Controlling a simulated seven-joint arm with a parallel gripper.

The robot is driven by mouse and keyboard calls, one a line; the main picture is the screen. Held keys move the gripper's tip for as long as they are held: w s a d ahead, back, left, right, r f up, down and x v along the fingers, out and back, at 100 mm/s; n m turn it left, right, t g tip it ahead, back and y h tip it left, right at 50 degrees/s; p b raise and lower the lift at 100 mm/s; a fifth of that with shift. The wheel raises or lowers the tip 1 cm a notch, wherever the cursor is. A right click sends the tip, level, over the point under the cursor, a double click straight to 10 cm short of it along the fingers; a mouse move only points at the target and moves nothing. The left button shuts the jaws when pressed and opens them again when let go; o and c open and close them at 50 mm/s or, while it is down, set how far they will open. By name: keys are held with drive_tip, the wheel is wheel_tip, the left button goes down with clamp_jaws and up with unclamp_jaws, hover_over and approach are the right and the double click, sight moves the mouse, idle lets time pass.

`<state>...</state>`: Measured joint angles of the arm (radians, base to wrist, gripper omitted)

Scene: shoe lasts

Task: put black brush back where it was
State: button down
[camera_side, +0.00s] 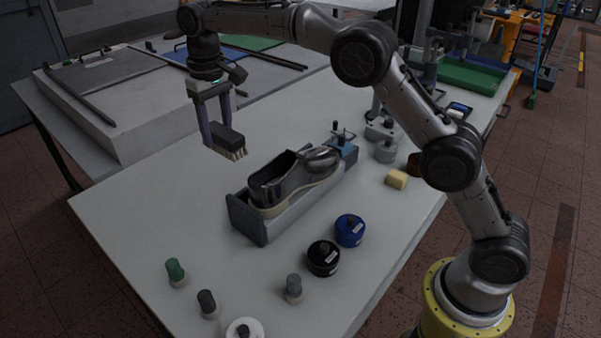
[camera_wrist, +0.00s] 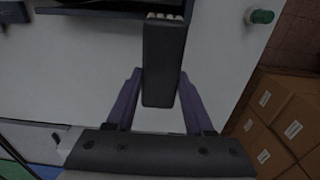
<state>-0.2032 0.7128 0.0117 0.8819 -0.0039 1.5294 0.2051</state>
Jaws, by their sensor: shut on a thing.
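The black brush (camera_side: 227,139) has a dark block back and pale bristles. My gripper (camera_side: 219,137) is shut on it and holds it above the white table, to the left of the shoe fixture. In the wrist view the brush (camera_wrist: 164,62) sits between the two purple fingers (camera_wrist: 160,95), its long side running away from the palm, with pale bristle tips at its far end. In the side view the bristles point down and to the right. I cannot tell exactly how high the brush is above the table.
A shoe (camera_side: 291,177) lies in a grey fixture (camera_side: 247,219) mid-table. Black (camera_side: 323,259) and blue (camera_side: 350,231) round tins, a yellow block (camera_side: 396,179) and several small bottles, one green-capped (camera_side: 175,270), stand around it. The table (camera_side: 140,205) is clear at left. Cardboard boxes (camera_wrist: 270,115) lie beyond its edge.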

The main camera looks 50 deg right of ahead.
drive_tip(key=s+d+r, duration=0.2)
drive_tip(key=s+d, duration=0.5)
drive_tip(key=s, duration=0.2)
drive_tip(key=s+d+r, duration=0.2)
drive_tip(key=s+d, duration=0.6)
drive_tip(key=s, duration=0.1)
drive_tip(key=s+d+f, duration=0.1)
drive_tip(key=s+f, duration=0.3)
drive_tip(key=s, duration=0.7)
drive_tip(key=s+d+f, duration=0.1)
drive_tip(key=s+f, duration=0.3)
drive_tip(key=s, duration=0.6)
drive_tip(key=w+d+f, duration=0.1)
drive_tip(key=w+f, duration=0.2)
drive_tip(key=w+d+f, duration=0.2)
drive_tip(key=w, duration=0.2)
drive_tip(key=w+d+f, duration=0.1)
drive_tip(key=w+f, duration=0.2)
drive_tip(key=w, duration=0.1)
drive_tip(key=shift+w+d+f, duration=0.15)
drive_tip(key=shift+w+f, duration=0.05)
drive_tip(key=shift+f, duration=0.15)
drive_tip(key=shift+w+d+f, duration=0.15)
drive_tip(key=shift+w+f, duration=0.2)
drive_tip(key=shift+f, duration=0.05)
drive_tip(key=shift+w+f, duration=0.15)
drive_tip(key=shift+f, duration=1.55)
drive_tip(key=shift+f, duration=0.1)
